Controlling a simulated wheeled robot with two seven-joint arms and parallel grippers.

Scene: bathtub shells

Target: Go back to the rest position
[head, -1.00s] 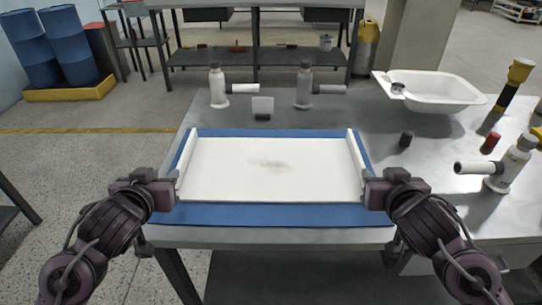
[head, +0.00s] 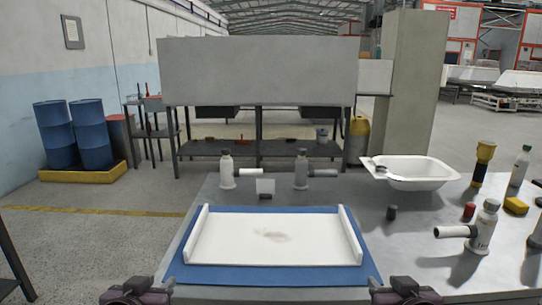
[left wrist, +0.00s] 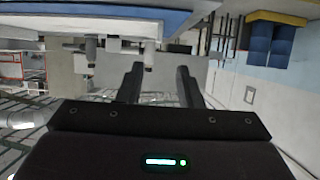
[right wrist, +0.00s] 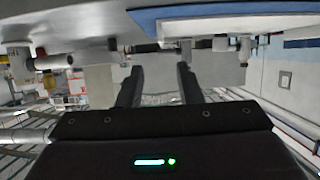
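My left gripper (left wrist: 160,82) shows in the left wrist view with its two dark fingers apart and nothing between them. My right gripper (right wrist: 158,84) shows in the right wrist view, also with its fingers apart and empty. In the head view only the tops of both wrists show at the bottom edge, in front of the table; the fingers are hidden there. A white panel (head: 225,246) with raised side edges and a brownish smudge in its middle lies on a blue mat (head: 270,277) on the grey table. Both grippers are apart from the panel.
A white tub (head: 425,183) sits at the table's right. A white bottle (head: 487,225) with a roller, a red cap (head: 469,211), a dark cap (head: 391,213) and a yellow block (head: 516,206) stand on the right side. Two bottles (head: 227,170) stand behind the mat.

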